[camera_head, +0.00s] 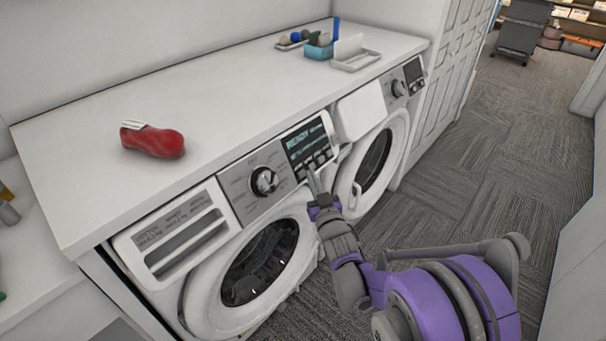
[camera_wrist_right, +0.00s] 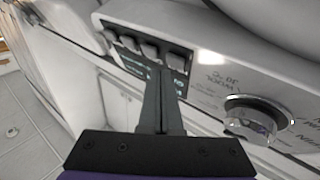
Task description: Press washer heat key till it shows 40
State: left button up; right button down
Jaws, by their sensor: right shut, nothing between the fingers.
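The near washer (camera_head: 262,262) stands under the white counter, with a round door and a grey control panel. Its dial (camera_head: 263,181) is left of a dark display (camera_head: 305,138) with light text too small to read. A row of keys (camera_head: 317,160) lies below the display; the keys also show in the right wrist view (camera_wrist_right: 150,49). My right gripper (camera_head: 314,178) is shut and empty, its tips at or very close to the keys; I cannot tell whether they touch. The fingers (camera_wrist_right: 160,75) hide part of the display in the wrist view. My left gripper is out of view.
A second machine (camera_head: 372,155) stands to the right. On the counter (camera_head: 225,100) are a red shoe-like object (camera_head: 153,140), a blue box (camera_head: 319,50) and a white tray (camera_head: 355,61). The carpet (camera_head: 490,150) to the right is clear.

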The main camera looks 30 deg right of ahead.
jog(key=shift+w+a+f, duration=0.1)
jog(key=shift+w+f, duration=0.1)
jog(key=shift+w, duration=0.1)
jog(key=shift+w+a+f, duration=0.15)
jog(key=shift+w, duration=0.15)
dwell(0.6)
jog(key=shift+s, duration=0.15)
jog(key=shift+s+d+r, duration=0.3)
jog(key=shift+s+r, duration=0.05)
jog(key=shift+s, duration=0.2)
jog(key=s, duration=0.1)
jog(key=s+d+r+p, duration=0.1)
jog(key=s+r+p, duration=0.1)
jog(key=s, duration=0.1)
jog(key=shift+d+r, duration=0.15)
jog(key=shift+d, duration=0.2)
dwell(1.7)
